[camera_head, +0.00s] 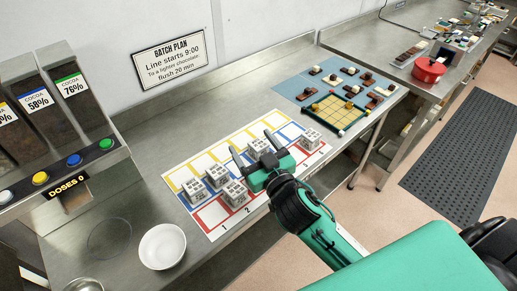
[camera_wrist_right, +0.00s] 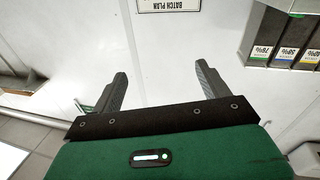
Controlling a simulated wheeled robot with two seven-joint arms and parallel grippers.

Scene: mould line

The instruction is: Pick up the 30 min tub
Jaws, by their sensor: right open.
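Several small pale tubs with dark print stand on a white mat with yellow, blue and red outlined cells (camera_head: 212,214). Three stand at the left: one tub (camera_head: 194,192), another tub (camera_head: 217,177) and a third tub (camera_head: 235,194). One tub (camera_head: 259,147) shows between my right fingers in the head view, and another tub (camera_head: 309,140) is at the right. The print is too small to tell which is the 30 min tub. My right gripper (camera_head: 252,146) is open over the mat; its jaws (camera_wrist_right: 161,74) look empty in the wrist view. My left gripper is out of view.
A white bowl (camera_head: 162,246) stands at the front left, near cocoa dispensers (camera_head: 65,90) with coloured buttons. A blue mat with chocolate pieces (camera_head: 333,78) and a yellow grid frame (camera_head: 335,111) lie beyond. A red pot (camera_head: 429,69) stands on the far counter.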

